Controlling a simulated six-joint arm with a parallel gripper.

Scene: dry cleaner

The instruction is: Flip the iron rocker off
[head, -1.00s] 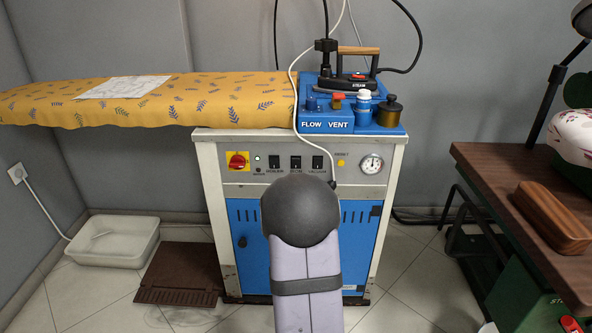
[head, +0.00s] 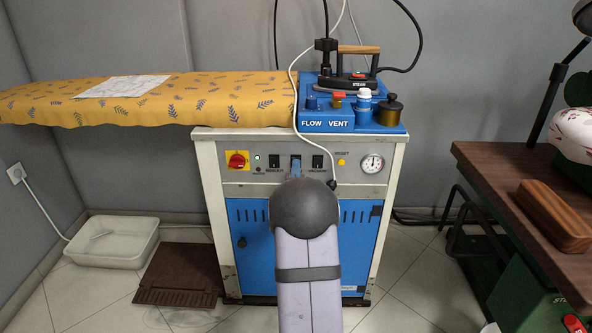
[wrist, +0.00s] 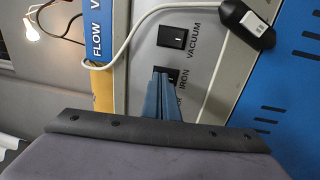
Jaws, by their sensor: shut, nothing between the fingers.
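The iron rocker (wrist: 174,74) is a black switch on the grey panel in the wrist view, beside the printed word IRON. My gripper (wrist: 162,74) is shut and empty, its blue-grey fingertips at the rocker and covering part of it. I cannot tell whether the tips press on it or which way it is tipped. In the head view my gripper (head: 296,163) hides most of the iron rocker, between the boiler rocker (head: 274,161) and the vacuum rocker (head: 318,161). The vacuum rocker also shows in the wrist view (wrist: 172,37).
A red rotary switch (head: 237,160) is at left; a yellow reset button (head: 341,162) and gauge (head: 373,164) are at right. The steam iron (head: 346,82) stands on top.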

